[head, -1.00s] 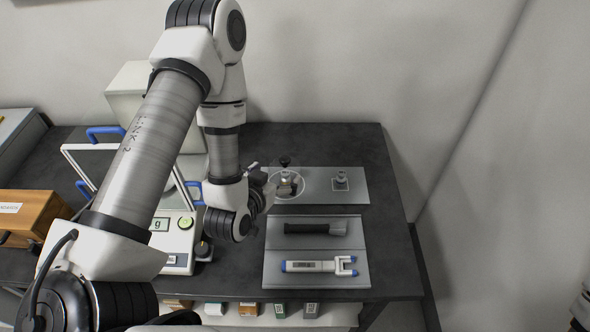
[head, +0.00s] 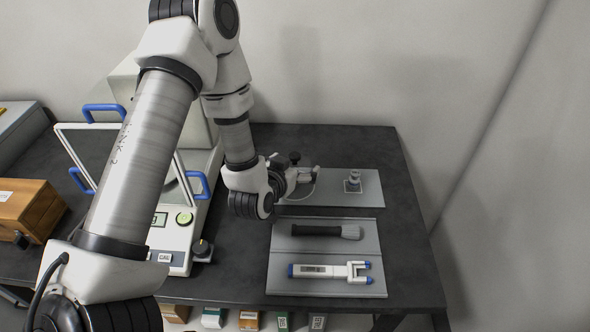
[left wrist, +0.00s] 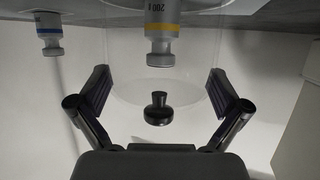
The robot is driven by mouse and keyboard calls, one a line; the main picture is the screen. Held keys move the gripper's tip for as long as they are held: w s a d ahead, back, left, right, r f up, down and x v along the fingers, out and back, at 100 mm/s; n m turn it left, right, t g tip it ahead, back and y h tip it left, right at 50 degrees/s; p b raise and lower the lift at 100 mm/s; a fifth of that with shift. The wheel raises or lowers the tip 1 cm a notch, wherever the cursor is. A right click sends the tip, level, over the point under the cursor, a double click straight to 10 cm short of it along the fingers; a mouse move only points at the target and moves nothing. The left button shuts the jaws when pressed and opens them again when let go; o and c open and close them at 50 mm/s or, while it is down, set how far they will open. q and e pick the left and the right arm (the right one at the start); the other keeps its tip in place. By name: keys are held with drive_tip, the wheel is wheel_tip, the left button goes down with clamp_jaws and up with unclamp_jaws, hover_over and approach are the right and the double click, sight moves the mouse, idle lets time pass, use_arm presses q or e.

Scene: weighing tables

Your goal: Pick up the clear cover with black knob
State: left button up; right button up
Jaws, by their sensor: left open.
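The clear cover (left wrist: 135,90) shows in the left wrist view with its black knob (left wrist: 158,108) at the lower middle. A metal weight (left wrist: 162,35) with a yellow band is seen through the cover. My left gripper (left wrist: 160,86) is open, with one finger on each side of the cover; I cannot tell whether they touch it. In the head view the black knob (head: 295,157) shows beside my left gripper (head: 296,177), which hides most of the cover. My right gripper is not in view.
The cover stands on a grey plate (head: 335,199), with another metal weight (head: 353,182) to the right. A nearer tray (head: 327,255) holds a black-handled brush (head: 325,232) and a white-blue lifter (head: 325,271). A balance (head: 180,262) stands left, a wooden box (head: 25,212) farther left.

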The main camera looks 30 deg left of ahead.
use_arm(q)
drive_tip(key=shift+s+r, duration=0.15)
drive_tip(key=shift+s, duration=0.05)
drive_tip(key=shift+c, duration=0.7)
drive_tip(key=c, duration=0.8)
